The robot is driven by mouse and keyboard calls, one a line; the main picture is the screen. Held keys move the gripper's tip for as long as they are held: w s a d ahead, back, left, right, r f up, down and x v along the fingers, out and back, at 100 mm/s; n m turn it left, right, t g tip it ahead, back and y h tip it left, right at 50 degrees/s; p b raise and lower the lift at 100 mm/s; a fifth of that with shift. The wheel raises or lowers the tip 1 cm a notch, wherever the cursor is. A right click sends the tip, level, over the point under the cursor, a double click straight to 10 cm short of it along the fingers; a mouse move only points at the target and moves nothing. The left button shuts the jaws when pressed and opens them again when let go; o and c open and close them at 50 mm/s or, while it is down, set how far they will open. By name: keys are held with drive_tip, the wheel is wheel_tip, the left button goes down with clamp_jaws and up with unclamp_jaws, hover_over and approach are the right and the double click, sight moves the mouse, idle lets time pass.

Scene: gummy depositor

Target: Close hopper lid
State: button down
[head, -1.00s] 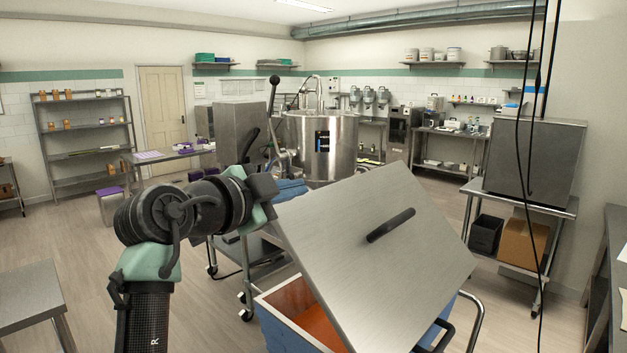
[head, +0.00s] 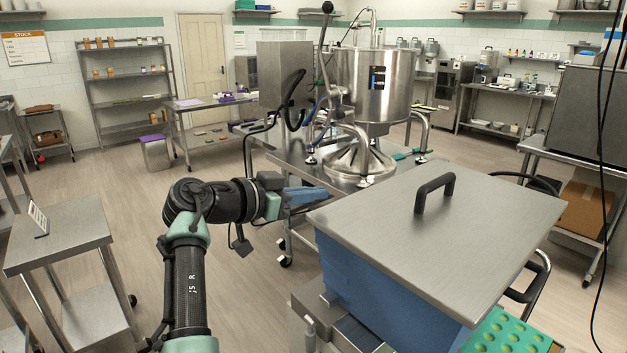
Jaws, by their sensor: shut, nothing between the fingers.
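The hopper lid (head: 470,205) is a flat brushed-steel plate with a black bar handle (head: 435,192) on top. In the head view it lies level over the blue hopper box (head: 375,290) at the lower right. The inside of the hopper is hidden under it. My gripper (head: 318,195), with blue fingers, is left of the lid's far left corner. It is shut with nothing in it. The picture does not clearly show whether its tips touch the lid's edge.
A large steel kettle (head: 372,85) stands on a wheeled steel table behind the lid. A green moulded tray (head: 505,333) is at the lower right. A small steel table (head: 60,235) stands at the left. The floor left of my arm is mostly clear.

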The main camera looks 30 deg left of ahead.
sight(324, 207)
drive_tip(key=shift+a+f+n+b, duration=0.1)
drive_tip(key=shift+f+n+b, duration=0.35)
drive_tip(key=shift+f, duration=0.95)
drive_tip(key=shift+f+h, duration=0.15)
drive_tip(key=shift+h, duration=0.15)
